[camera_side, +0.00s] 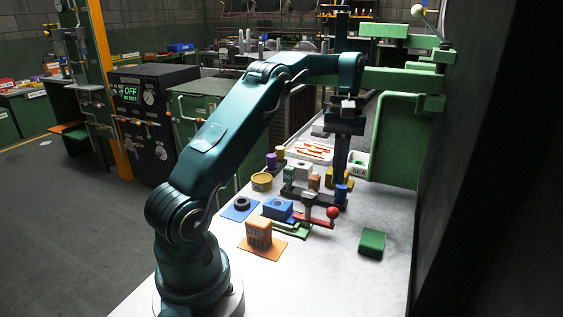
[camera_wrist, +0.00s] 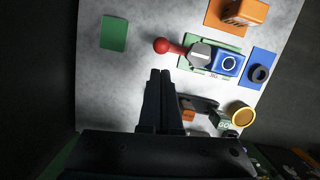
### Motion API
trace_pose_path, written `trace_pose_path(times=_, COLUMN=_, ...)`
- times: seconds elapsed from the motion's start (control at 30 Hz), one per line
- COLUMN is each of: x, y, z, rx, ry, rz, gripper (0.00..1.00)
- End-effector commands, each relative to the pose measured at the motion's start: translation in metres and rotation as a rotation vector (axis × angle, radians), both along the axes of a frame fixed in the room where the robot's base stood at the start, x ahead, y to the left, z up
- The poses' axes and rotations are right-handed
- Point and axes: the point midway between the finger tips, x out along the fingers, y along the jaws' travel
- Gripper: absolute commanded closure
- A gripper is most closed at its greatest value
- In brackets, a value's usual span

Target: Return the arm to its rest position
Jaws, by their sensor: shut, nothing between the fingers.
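A red-knobbed lever (camera_side: 332,212) adjoins a blue block (camera_side: 278,208). An orange block (camera_side: 258,233) stands on an orange mat. A green block (camera_side: 372,242) lies at right. A green wall frame (camera_side: 400,130) stands near my gripper. The front table is mostly clear.

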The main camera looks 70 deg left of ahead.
Motion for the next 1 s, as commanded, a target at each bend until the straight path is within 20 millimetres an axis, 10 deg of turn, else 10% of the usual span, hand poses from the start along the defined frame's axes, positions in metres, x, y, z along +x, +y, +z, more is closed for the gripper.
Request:
trace_pose_path(times=0.27, x=0.002, y=-0.035, z=0.054, rx=0.062, ry=-0.111, rz=-0.097, gripper=1.00)
trace_pose_path(times=0.6, x=-0.042, y=-0.101, z=0.111, rx=0.147, ry=-0.296, rz=-0.314, gripper=1.00)
trace_pose_path(times=1.0, x=-0.118, y=-0.150, z=0.107, rx=0.240, ry=-0.526, rz=-0.608, gripper=1.00)
